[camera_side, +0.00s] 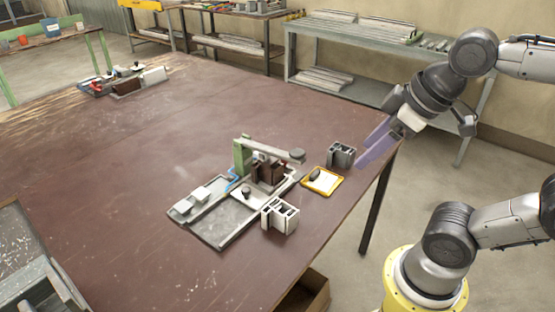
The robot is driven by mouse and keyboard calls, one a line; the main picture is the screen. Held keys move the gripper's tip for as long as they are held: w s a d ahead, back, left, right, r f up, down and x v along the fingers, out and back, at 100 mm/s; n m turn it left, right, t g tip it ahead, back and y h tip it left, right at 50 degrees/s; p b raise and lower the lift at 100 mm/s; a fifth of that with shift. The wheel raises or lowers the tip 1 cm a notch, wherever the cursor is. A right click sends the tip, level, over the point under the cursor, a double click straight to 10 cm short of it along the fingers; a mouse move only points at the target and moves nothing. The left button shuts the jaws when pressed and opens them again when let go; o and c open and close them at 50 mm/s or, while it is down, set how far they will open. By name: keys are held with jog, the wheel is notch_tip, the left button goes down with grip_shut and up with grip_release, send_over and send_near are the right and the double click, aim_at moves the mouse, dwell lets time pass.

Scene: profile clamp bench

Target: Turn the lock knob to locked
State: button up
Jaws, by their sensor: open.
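The clamp fixture (215,222) lies on the brown table, with a grey base plate, a green post (241,156) and a light arm (272,149) reaching right from it. A round dark grey knob (297,155) sits at the free end of that arm. A smaller black knob (246,191) stands on a white plate of the fixture. I cannot tell which one is the lock knob, nor its turn position. My gripper (370,149) is open and empty, with purplish see-through fingers, above the table's right edge. It is apart from the fixture, to its right.
A grey profile block (341,155), a yellow tray (332,187) with a dark item, and another profile block (280,217) stand close around the fixture's right side. Another fixture (125,86) sits at the far left. The table's middle is clear.

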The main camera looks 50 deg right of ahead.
jog(key=w+d+r+n+g, duration=0.15)
jog(key=w+r, duration=0.35)
jog(key=w, duration=0.5)
jog(key=w+d+f+n+g, duration=0.1)
jog(key=w+d+f, duration=0.25)
jog(key=w, duration=0.45)
jog(key=w+d+f+n+g, duration=0.1)
jog(key=w+d+f+g, duration=0.1)
jog(key=w+d, duration=0.45)
jog(key=shift+m+g, duration=0.35)
jog(key=shift+g, duration=0.2)
jog(key=w+f, duration=0.1)
jog(key=f, duration=0.6)
jog(key=w+d+f, duration=0.1)
jog(key=f, duration=0.6)
jog(key=w+f, duration=0.2)
jog(key=f, duration=0.5)
jog(key=shift+d, duration=0.35)
grip_shut()
